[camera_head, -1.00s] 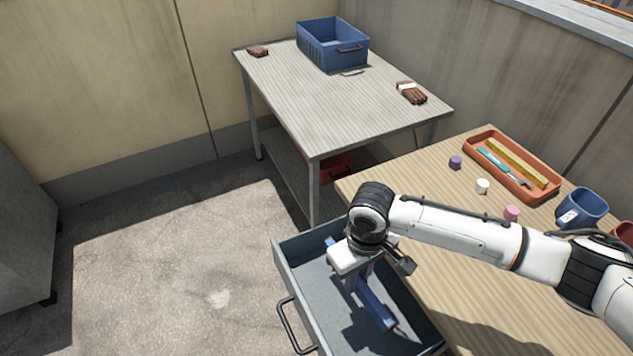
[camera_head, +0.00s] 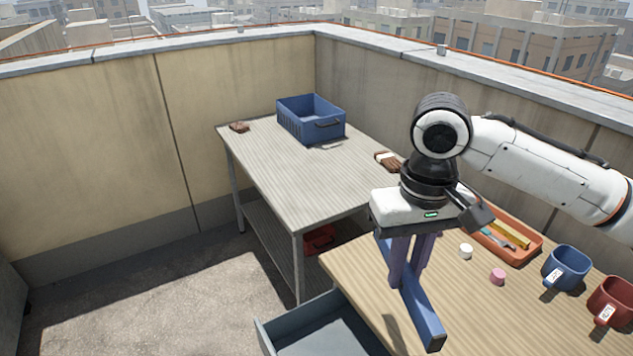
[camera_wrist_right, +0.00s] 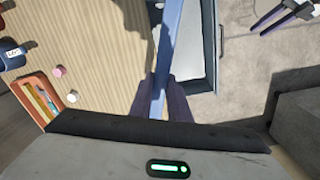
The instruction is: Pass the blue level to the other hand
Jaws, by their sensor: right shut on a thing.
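The blue level (camera_head: 424,316) is a long bar held in the air over the wooden table's near-left edge and the open drawer. My right gripper (camera_head: 408,275) points down and is shut on it near its middle. In the right wrist view the level (camera_wrist_right: 164,60) runs up the picture between the purple fingers (camera_wrist_right: 165,100). My left gripper (camera_wrist_right: 283,14) shows at the top right corner of that view, apart from the level, with its fingers spread and nothing between them. It is not in the head view.
The grey drawer (camera_head: 325,335) is pulled out below and looks empty where visible. On the wooden table (camera_head: 465,315) are an orange tray (camera_head: 530,248), a white cap (camera_head: 466,251), a pink cap (camera_head: 498,276), a blue mug (camera_head: 566,268) and a red mug (camera_head: 612,300). A blue crate (camera_head: 310,120) stands on the far table.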

